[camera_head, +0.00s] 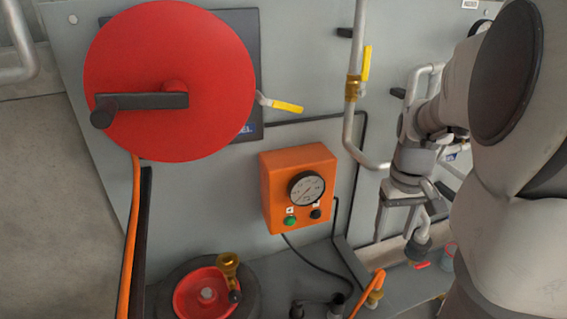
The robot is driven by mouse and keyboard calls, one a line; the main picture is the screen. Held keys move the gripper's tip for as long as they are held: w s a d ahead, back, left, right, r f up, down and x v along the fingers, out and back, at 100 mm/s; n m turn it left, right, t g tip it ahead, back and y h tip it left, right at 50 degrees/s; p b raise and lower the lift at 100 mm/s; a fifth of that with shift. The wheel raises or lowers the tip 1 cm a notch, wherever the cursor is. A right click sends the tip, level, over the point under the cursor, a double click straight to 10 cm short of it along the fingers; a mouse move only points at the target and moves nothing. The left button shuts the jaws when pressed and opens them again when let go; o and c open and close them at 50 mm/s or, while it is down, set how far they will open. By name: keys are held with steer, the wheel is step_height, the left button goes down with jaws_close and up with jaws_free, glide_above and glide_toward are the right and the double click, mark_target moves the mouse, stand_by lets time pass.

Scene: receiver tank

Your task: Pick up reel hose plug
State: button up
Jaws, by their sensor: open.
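An orange hose (377,277) comes up in a short bend at the bottom right and ends at a brass fitting (373,298), which looks like the reel hose plug. The fitting sits low on the grey ledge, near the picture's bottom edge. My gripper (396,222) hangs pointing down at the right, above and slightly right of the fitting and apart from it. Its jaws are open, with nothing seen between them. Pipes behind it make the fingertips hard to pick out. The red hose reel (170,75) is at upper left, with an orange hose running down from it.
An orange gauge box (283,215) is on the grey panel (210,200). A red-lined round opening with a brass valve (228,262) is at lower left. Dark stubs (338,303) stand left of the fitting. A pipe (349,130) and red-handled valve (418,250) are near my arm.

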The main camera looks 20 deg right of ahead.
mark_target(380, 272)
steer(key=f, duration=0.4)
steer(key=f+b, duration=0.1)
steer(key=f, duration=0.2)
steer(key=w+f+b, duration=0.1)
steer(key=f, duration=0.3)
steer(key=shift+d+f, duration=0.3)
steer(key=shift+d+f+b, duration=0.15)
steer(key=shift+f+b, duration=0.1)
steer(key=shift+f, duration=1.3)
steer(key=shift+d+f+b, duration=0.15)
steer(key=shift+f+b, duration=0.1)
steer(key=shift+f, duration=1.3)
jaws_close()
